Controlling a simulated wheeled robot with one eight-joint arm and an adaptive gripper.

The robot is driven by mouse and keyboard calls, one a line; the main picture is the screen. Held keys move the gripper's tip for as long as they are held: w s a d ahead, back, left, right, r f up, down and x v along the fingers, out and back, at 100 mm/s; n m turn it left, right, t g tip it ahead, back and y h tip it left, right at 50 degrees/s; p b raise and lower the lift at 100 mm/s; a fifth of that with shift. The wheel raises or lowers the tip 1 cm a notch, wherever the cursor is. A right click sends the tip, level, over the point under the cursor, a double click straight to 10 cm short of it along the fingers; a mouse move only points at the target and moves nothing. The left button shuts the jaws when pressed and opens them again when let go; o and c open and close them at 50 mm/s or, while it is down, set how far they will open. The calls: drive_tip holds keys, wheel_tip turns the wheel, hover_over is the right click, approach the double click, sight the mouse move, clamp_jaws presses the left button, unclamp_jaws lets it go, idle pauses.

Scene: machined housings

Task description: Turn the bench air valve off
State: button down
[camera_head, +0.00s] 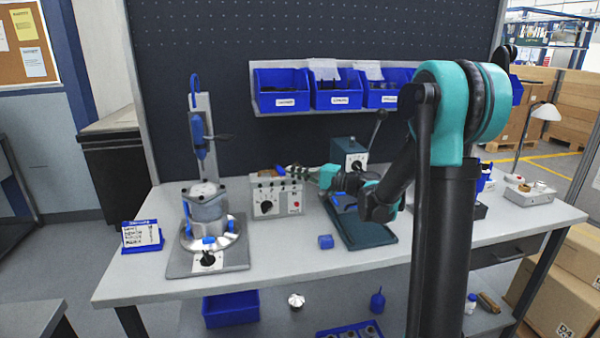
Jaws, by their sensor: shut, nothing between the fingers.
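A light grey control box (276,197) stands on the bench, with a black knob (267,207) and a small red button on its front. Small fittings show along its top edge. I cannot tell for sure which part is the air valve or how it is set.
A press-like fixture (207,215) with a metal housing stands left of the box. A dark green tray (366,232) lies to the right, under my arm, with a dark green machine (348,154) behind. Blue bins (337,98) hang behind.

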drive_tip(key=shift+s+a, duration=0.65)
drive_tip(key=shift+a, duration=0.25)
